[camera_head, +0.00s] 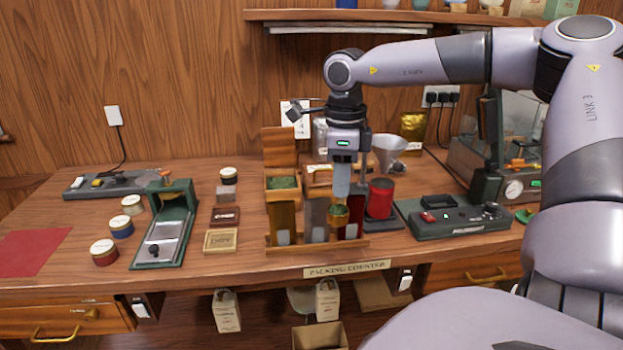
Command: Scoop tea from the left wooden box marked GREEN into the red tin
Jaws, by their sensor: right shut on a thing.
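The left wooden box (270,195) stands open with its lid raised, and green tea (284,183) shows inside; its mark is not legible. My right gripper (341,185) comes down from above, to the right of this box and left of the red tin. It is shut on a scoop (339,222), whose bowl shows green tea below the fingers. The handle is mostly hidden by the gripper. The red tin (380,200) stands upright on a dark base, just right of the scoop and apart from it. My left gripper is out of view.
A wooden rack (312,247) with brown, grey and dark red packets stands in front, below the scoop. A funnel (389,150) is behind the tin. A green device (450,220) is at the right. A press (165,230) and several small tins are at the left.

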